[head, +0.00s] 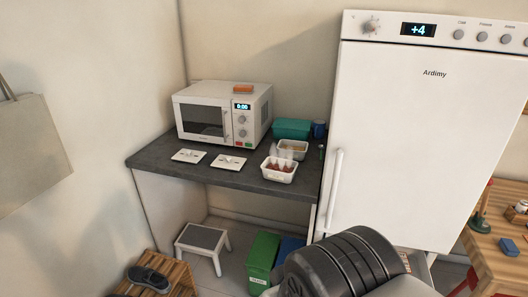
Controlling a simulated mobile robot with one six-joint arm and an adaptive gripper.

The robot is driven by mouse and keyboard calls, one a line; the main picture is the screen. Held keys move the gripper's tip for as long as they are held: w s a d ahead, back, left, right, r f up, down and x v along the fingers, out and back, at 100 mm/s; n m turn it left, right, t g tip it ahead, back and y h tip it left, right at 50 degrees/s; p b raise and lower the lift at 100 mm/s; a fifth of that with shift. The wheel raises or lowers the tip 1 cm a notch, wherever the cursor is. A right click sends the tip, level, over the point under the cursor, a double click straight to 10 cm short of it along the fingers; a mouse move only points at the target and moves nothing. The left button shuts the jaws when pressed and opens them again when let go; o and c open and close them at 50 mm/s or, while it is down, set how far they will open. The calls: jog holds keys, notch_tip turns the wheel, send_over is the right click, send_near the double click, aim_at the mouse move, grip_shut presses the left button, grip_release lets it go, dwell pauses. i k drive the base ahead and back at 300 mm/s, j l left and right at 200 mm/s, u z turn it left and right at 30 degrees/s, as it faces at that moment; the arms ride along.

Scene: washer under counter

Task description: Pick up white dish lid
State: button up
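Two flat white dish lids with small raised handles lie apart on the dark counter (240,179), in front of the microwave. The left lid (182,158) is near the counter's left side. The right lid (223,165) lies closer to the white dishes. I cannot tell which one the task names. A white dish (280,177) with reddish food stands to the right of the lids, near the front edge. Another white dish (297,155) with pale food stands behind it. My gripper is not in view; only a dark part of my arm shows at the bottom.
A white microwave (215,112) with an orange object (243,89) on top stands behind the lids. A teal container (291,128) is behind the dishes. A tall white fridge (425,140) borders the counter at right. A step stool (203,240) and green bin (262,262) stand below.

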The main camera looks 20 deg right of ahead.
aim_at(189, 156)
jog(key=i+j, duration=0.3)
jog(key=i, duration=0.15)
jog(key=i+j, duration=0.25)
jog(key=i, duration=0.2)
jog(key=i+l, duration=0.25)
jog(key=i, duration=0.2)
jog(key=i+l+u, duration=0.1)
jog(key=i+l, duration=0.15)
jog(key=i, duration=0.25)
jog(key=i+l, duration=0.3)
jog(key=i, duration=0.15)
